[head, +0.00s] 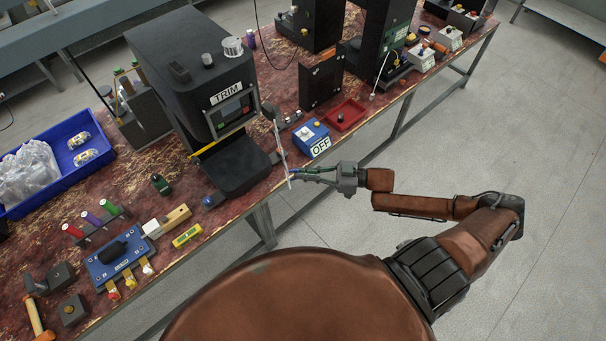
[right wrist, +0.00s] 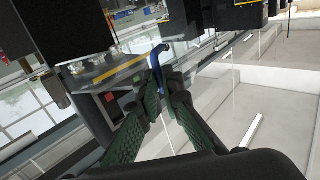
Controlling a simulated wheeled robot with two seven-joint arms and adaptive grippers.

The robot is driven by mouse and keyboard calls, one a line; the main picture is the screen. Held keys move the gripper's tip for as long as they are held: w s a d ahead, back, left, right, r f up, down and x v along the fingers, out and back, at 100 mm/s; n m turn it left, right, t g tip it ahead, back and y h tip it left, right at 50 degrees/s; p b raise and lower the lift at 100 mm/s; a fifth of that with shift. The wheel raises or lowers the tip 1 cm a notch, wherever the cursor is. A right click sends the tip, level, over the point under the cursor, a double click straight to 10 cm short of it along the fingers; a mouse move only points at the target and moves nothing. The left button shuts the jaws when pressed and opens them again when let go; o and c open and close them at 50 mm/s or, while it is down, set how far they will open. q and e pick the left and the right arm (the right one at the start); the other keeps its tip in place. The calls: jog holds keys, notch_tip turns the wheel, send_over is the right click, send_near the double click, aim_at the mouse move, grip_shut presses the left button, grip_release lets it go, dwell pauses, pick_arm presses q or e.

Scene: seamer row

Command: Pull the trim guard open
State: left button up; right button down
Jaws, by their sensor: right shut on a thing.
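The black TRIM machine (head: 205,75) stands on the worn red bench. Its trim guard (head: 281,150) is a thin clear panel, seen nearly edge-on at the machine's right front, standing out from the body. The machine's front opening looks uncovered from here. My right gripper (head: 292,175) is at the guard's near end, reaching in from the right. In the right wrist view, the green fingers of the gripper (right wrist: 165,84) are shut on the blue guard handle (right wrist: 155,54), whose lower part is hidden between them. My left gripper is out of view.
A blue box with an OFF sign (head: 311,138) stands close to the right of the guard, with a red tray (head: 345,114) behind it. A blue fixture (head: 122,255) and small tools lie at the front left. Open floor (head: 430,150) lies right of the bench.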

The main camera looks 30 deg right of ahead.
jog(key=c, duration=2.4)
grip_release()
jog(key=shift+w+d+r, duration=0.25)
jog(key=shift+w+d, duration=0.05)
jog(key=shift+w, duration=0.2)
jog(key=shift+o, duration=0.5)
jog(key=shift+w+f, duration=0.1)
jog(key=shift+w, duration=0.05)
jog(key=shift+o, duration=1)
jog(key=shift+f, duration=0.1)
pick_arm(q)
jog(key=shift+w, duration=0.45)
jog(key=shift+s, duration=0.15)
pick_arm(e)
jog(key=v, duration=1.2)
